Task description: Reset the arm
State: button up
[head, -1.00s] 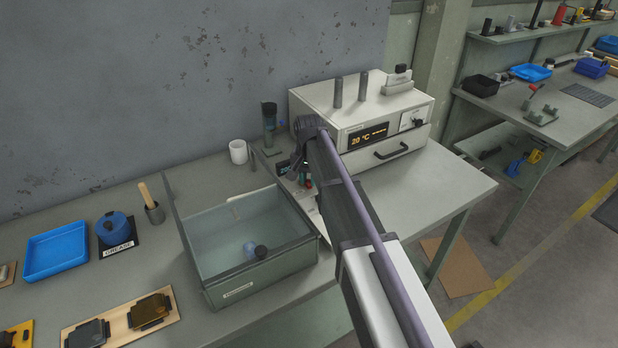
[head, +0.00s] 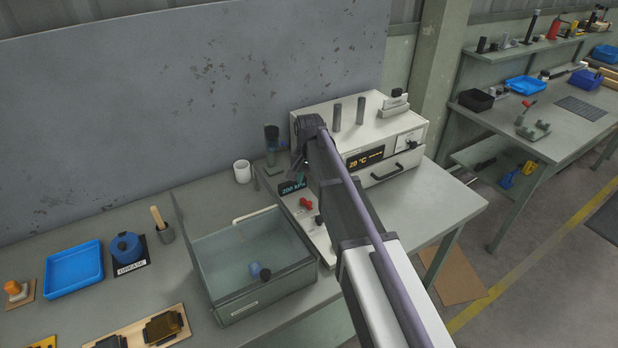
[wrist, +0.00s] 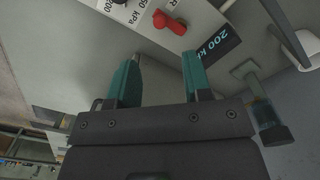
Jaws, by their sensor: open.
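My gripper (wrist: 160,78) shows in the wrist view with its two teal fingers apart and nothing between them. In the head view my arm reaches from the lower right toward the back of the bench, and the gripper is mostly hidden by the wrist. The gripper is over a white panel with a red knob (head: 306,203) and a "200" kPa display (head: 293,188). In the wrist view the red knob (wrist: 170,22) and the display (wrist: 211,46) lie beyond the fingertips, with no contact visible.
A clear-walled tank (head: 232,303) stands left of the panel. A white oven (head: 400,160) reading 20 °C is behind my arm. A white cup (head: 242,172), blue tray (head: 74,270) and grease pot (head: 126,247) are on the bench. The bench right of my arm is clear.

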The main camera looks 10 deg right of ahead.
jog(key=shift+r, duration=0.75)
jog(key=s+d+n, duration=0.2)
jog(key=s+n, duration=0.3)
jog(key=s, duration=2)
jog(key=shift+s+d, duration=0.2)
jog(key=shift+d, duration=0.05)
